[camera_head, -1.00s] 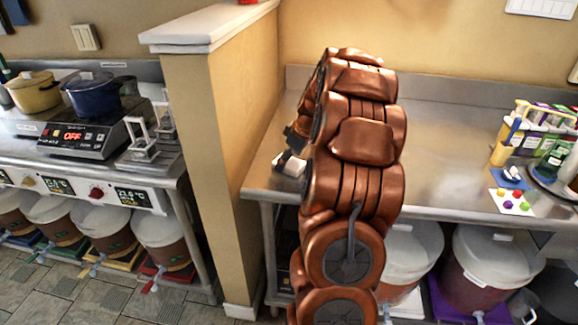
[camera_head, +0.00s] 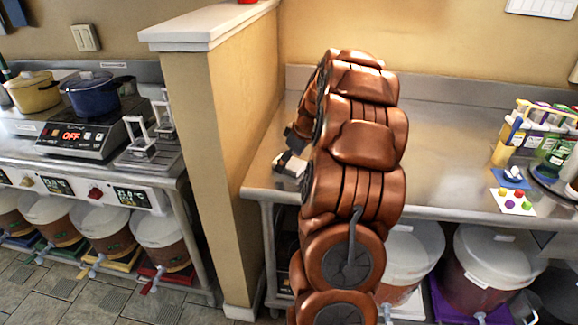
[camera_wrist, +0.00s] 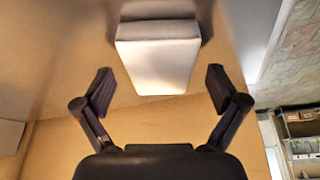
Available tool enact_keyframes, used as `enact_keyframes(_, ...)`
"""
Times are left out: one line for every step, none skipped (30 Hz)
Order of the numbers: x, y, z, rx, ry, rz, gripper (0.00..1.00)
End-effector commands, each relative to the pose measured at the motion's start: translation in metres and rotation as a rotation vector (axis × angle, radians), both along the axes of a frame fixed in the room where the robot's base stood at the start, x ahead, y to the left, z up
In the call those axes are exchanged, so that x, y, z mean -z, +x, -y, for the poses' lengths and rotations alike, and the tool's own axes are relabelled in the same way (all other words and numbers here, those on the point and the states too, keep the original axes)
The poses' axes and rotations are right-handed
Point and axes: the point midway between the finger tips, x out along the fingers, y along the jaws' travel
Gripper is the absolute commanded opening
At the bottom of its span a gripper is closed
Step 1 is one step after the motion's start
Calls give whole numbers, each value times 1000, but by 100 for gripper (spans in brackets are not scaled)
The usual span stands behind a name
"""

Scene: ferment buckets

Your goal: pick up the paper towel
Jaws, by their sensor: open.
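The paper towel appears as a pale, blocky white thing with a greyer band along one end (camera_wrist: 158,62) in the wrist view. It sits on the metal counter close to the yellow wall. My gripper (camera_wrist: 159,84) is open, with one dark finger to each side of the paper towel's near end and visible gaps on both sides. In the head view the paper towel (camera_head: 291,164) is a small white patch at the counter's left end, beside the partition. My arm hides most of my gripper there.
A yellow partition with a white cap (camera_head: 225,110) stands close to the left of my arm. The metal counter (camera_head: 440,150) is clear in the middle. A card with coloured dots (camera_head: 513,202) and several bottles stand at its right. Lidded buckets (camera_head: 485,265) are below.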

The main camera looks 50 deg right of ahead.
Motion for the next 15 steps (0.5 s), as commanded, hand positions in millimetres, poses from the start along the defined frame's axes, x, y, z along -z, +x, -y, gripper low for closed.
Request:
enact_keyframes(0,0,0,0,0,0,96)
enact_keyframes(0,0,0,0,0,0,94)
enact_keyframes(0,0,0,0,0,0,90)
enact_keyframes(0,0,0,0,0,0,86)
enact_keyframes(0,0,0,0,0,0,83)
enact_keyframes(0,0,0,0,0,0,79)
enact_keyframes(0,0,0,0,0,0,76)
enact_keyframes(0,0,0,0,0,0,73)
enact_keyframes(0,0,0,0,0,0,69)
enact_keyframes(0,0,0,0,0,0,66)
enact_keyframes(0,0,0,0,0,0,62)
enact_keyframes(0,0,0,0,0,0,58)
enact_keyframes(0,0,0,0,0,0,55)
enact_keyframes(0,0,0,0,0,0,52)
enact_keyframes(0,0,0,0,0,0,52)
